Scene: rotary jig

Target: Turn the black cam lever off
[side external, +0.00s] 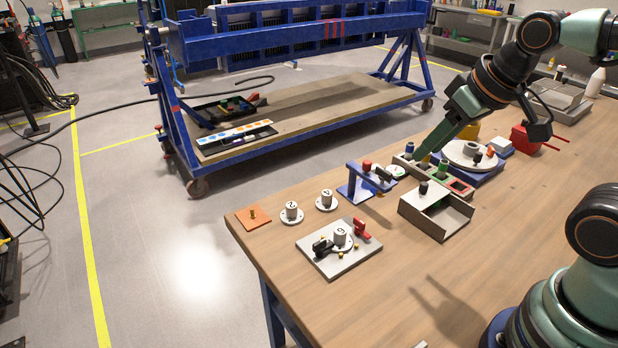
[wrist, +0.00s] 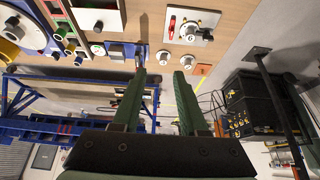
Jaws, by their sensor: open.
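The black cam lever (side external: 322,246) sits at the left side of a grey plate (side external: 327,266) near the table's front-left corner. A white numbered cylinder (side external: 340,236) stands beside it on the plate, and a red lever (side external: 361,229) is on the other side. In the wrist view the same plate (wrist: 190,14) is at the top, with the black lever (wrist: 207,34) and the red lever (wrist: 172,27). My gripper (side external: 420,156) is over the table, behind and right of the plate, well apart from it. In the wrist view its two fingers (wrist: 160,72) are spread with nothing between them.
A blue stand (side external: 352,190) and a grey open-topped bracket (side external: 437,222) stand between the plate and the right-hand fixtures. A round white turntable (side external: 463,149) is farther back. Two numbered white cylinders (side external: 291,211) (side external: 326,200) and an orange plate (side external: 250,221) are behind the grey plate. The table in front is bare.

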